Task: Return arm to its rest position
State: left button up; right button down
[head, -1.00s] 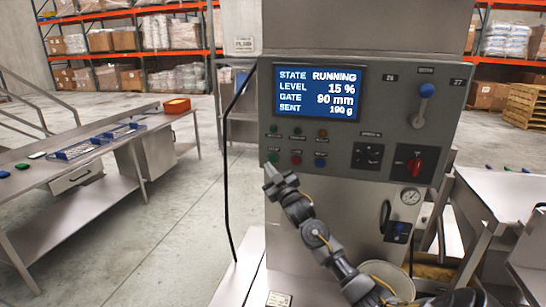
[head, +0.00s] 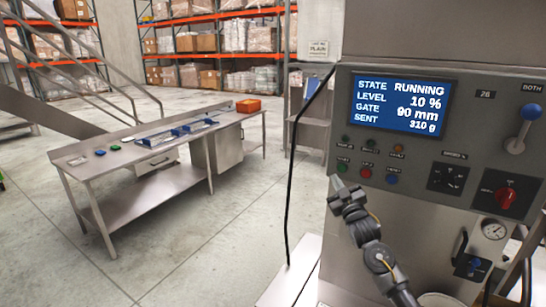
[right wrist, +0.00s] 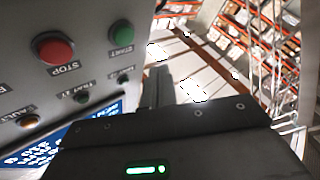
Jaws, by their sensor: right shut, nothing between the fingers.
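My right gripper (head: 344,196) is shut and empty in front of the lower left of the grey control panel (head: 420,195). It hangs just below the row of small buttons, and I cannot tell whether it touches the panel. The panel's blue screen (head: 402,103) reads RUNNING, level 10 %, gate 90 mm, sent 310 g. In the right wrist view the shut fingers (right wrist: 160,85) point past the panel's edge, beside the green START button (right wrist: 121,33) and the red STOP button (right wrist: 53,49). My left gripper is not in view.
A steel bench (head: 130,165) with blue trays (head: 184,129) and an orange bin (head: 248,105) stands at the left. A black cable (head: 292,175) hangs left of the machine. A lever (head: 529,115) and red knob (head: 506,195) sit on the panel's right. The floor between is clear.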

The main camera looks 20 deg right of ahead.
jog(key=s+a+f+g+b, duration=0.1)
jog(key=s+f+g, duration=0.15)
jog(key=f, duration=1.15)
jog(key=s+a+f+g+y, duration=0.1)
jog(key=f+g, duration=0.2)
jog(key=f, duration=1)
jog(key=s+f+g+b, duration=0.1)
jog(key=s+f+g, duration=0.15)
jog(key=f, duration=1.15)
jog(key=s+a+f+g+y+b, duration=0.15)
jog(key=s+a+f+g, duration=0.35)
jog(key=s+f, duration=0.85)
jog(key=s+a+f+g+y+b, duration=0.15)
jog(key=s+a+f, duration=0.45)
jog(key=s+f, duration=0.8)
jog(key=s+a+f+g+b, duration=0.1)
jog(key=s+a+f, duration=0.2)
jog(key=s, duration=0.5)
jog(key=s+a+f+g, duration=0.2)
jog(key=s+a+f, duration=0.2)
jog(key=s, duration=0.5)
jog(key=s+a+f+g+b, duration=0.1)
jog(key=s+a+f+g, duration=0.1)
jog(key=s, duration=0.7)
notch_tip(320, 180, down, 2)
jog(key=shift+a+f+m+b, duration=0.1)
jog(key=shift+a+m+b, duration=0.2)
jog(key=shift+a, duration=0.55)
